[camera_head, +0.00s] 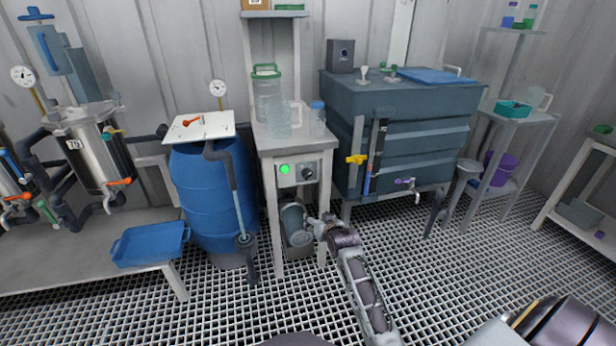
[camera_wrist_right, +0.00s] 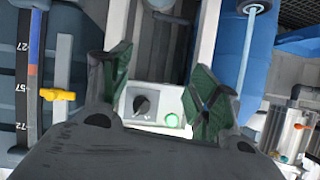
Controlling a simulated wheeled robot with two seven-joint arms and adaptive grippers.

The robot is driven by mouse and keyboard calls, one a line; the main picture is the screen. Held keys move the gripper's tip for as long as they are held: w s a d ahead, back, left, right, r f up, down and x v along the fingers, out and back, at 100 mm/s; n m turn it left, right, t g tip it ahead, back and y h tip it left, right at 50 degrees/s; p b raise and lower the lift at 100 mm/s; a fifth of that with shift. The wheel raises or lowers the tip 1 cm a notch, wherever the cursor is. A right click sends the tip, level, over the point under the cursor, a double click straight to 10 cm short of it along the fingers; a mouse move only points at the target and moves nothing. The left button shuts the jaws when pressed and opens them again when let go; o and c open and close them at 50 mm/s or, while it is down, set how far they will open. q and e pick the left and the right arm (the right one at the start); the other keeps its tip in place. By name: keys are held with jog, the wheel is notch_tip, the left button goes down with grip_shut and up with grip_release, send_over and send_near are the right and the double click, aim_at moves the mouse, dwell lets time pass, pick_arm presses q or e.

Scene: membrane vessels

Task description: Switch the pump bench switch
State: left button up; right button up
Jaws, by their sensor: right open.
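The pump bench (camera_head: 258,146) is a pale narrow stand with a switch box (camera_head: 296,184) on its front. The box has a black rotary switch (camera_head: 307,173) and a lit green lamp (camera_head: 285,169). My right gripper (camera_head: 318,222) is below and in front of the box, apart from it. In the right wrist view the right gripper (camera_wrist_right: 158,85) is open and empty. The switch (camera_wrist_right: 142,105) and green lamp (camera_wrist_right: 171,119) show between its fingers. The switch appears untouched. My left gripper is not in view.
A blue barrel (camera_head: 205,190) stands left of the bench. A large blue tank (camera_head: 425,100) with a yellow valve (camera_head: 356,159) stands right. Clear jugs (camera_head: 278,120) stand on the bench top. A grey pump (camera_head: 296,224) sits beneath. The grating floor (camera_head: 450,270) in front is mostly clear.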

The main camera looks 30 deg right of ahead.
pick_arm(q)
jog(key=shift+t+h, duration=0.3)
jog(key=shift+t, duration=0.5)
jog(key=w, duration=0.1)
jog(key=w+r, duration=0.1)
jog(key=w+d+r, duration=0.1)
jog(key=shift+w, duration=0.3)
pick_arm(e)
jog(key=w+d+r+m+t+h, duration=0.1)
jog(key=w+d+r+m+t, duration=0.1)
jog(key=r+t, duration=0.3)
notch_tip(320, 180, up, 3)
jog(key=shift+w+f+h, duration=0.1)
jog(key=shift+w+h, duration=0.2)
jog(key=shift+w, duration=0.25)
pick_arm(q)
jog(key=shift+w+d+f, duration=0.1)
pick_arm(e)
jog(key=shift+d, duration=0.1)
